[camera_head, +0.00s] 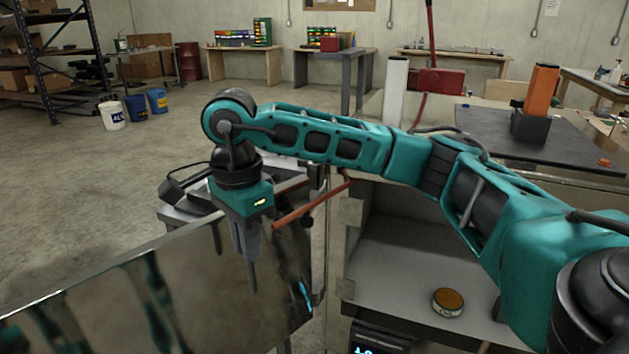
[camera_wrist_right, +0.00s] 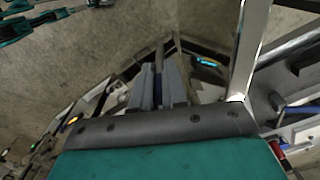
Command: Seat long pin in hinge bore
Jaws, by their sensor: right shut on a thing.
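My right gripper (camera_head: 247,250) points down beside a shiny metal panel (camera_head: 140,300) in the head view. Its jaws are shut on a thin dark pin (camera_head: 253,278), whose lower end sticks out below the fingertips. In the right wrist view, the two grey fingers (camera_wrist_right: 156,88) close around the narrow dark pin (camera_wrist_right: 158,70), with a dark metal frame beyond. I cannot make out the hinge bore or tell whether the pin touches anything. My left gripper is not in view.
A grey shelf (camera_head: 400,265) right of the panel holds a small round tin (camera_head: 447,302). A reddish-brown bar (camera_head: 312,205) slants close behind the gripper. A dark mat (camera_head: 540,135) lies on the bench at right. Open floor (camera_head: 90,190) lies to the left.

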